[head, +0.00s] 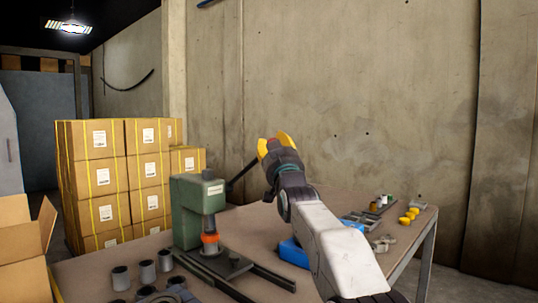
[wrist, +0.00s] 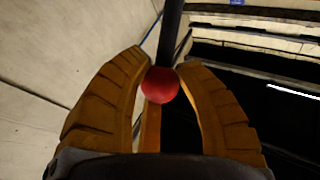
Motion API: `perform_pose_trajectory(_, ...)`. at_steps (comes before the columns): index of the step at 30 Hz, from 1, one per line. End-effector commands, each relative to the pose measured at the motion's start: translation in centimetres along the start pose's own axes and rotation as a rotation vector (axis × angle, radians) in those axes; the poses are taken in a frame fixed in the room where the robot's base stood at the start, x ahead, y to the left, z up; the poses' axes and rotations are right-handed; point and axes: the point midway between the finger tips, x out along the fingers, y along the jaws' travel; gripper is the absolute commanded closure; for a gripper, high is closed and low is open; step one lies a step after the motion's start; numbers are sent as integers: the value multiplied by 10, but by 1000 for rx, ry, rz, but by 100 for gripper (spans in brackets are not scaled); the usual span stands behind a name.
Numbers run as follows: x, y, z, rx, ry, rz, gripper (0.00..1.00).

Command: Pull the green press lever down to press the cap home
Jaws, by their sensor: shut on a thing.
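The green press (head: 186,212) stands on the table in the head view. Its dark lever (head: 243,171) slants up and to the right from the press head to my gripper (head: 276,143). My gripper's yellow fingers are shut on the lever's red ball knob, which shows between them in the wrist view (wrist: 160,85). The dark lever rod (wrist: 170,35) runs away from the knob there. An orange part (head: 210,243) sits below the press head, over the dark press base (head: 222,262). I cannot tell how far the cap is seated.
Several grey cylinders (head: 146,271) stand left of the press on the table (head: 262,222). A blue item (head: 292,252), yellow pieces (head: 408,216) and small parts lie to the right. Stacked cartons (head: 112,180) stand behind, and an open box (head: 22,245) at the left.

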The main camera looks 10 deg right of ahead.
Motion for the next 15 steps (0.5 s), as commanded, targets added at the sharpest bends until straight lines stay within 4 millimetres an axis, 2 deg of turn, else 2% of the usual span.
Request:
perform_pose_trajectory(1, -4, 2, 9, 6, 4, 1, 100)
perform_pose_trajectory(15, -11, 7, 11, 34, 44, 5, 100)
